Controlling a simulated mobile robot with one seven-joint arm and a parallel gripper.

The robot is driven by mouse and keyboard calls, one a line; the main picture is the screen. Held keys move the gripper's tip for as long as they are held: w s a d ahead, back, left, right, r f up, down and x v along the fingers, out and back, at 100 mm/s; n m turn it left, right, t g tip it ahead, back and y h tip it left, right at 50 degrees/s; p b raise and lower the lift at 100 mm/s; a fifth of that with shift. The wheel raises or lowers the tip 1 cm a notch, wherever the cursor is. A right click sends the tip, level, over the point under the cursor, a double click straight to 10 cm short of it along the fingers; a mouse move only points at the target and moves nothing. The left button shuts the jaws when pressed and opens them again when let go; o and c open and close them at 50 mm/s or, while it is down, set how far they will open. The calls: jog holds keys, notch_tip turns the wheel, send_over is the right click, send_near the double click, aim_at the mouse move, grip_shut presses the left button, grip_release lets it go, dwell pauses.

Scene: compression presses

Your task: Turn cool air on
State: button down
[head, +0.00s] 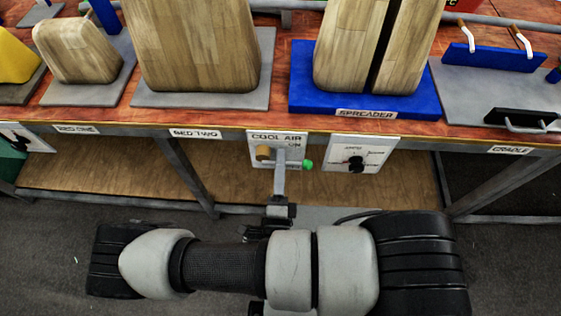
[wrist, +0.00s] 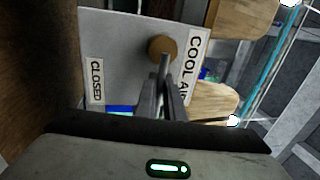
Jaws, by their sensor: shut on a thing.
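The cool air panel (head: 291,141) is a white plate on the front edge of the bench, with "COOL AIR" and "ON" printed at its top. A round brown knob (head: 263,153) is on its left part, and a small green piece (head: 307,165) shows at its lower right. In the wrist view the panel (wrist: 115,45) shows a "CLOSED" label, and the knob (wrist: 159,46) is at the fingertips. My gripper (head: 280,155) reaches up in front of the panel. Its fingers (wrist: 166,75) are close together, shut on the knob; the contact is partly hidden.
A dial panel (head: 360,152) is just right of the cool air panel. Above on the bench stand wooden blocks (head: 195,45), a blue spreader base (head: 300,92) and a grey cradle plate (head: 460,95) with handles. A wooden lower shelf (head: 110,175) is under the bench.

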dwell(0.3)
jog(key=c, duration=1.8)
grip_release()
jog(key=shift+c, duration=0.2)
jog(key=s+f, duration=0.3)
jog(key=s, duration=1.4)
jog(key=shift+f, duration=0.15)
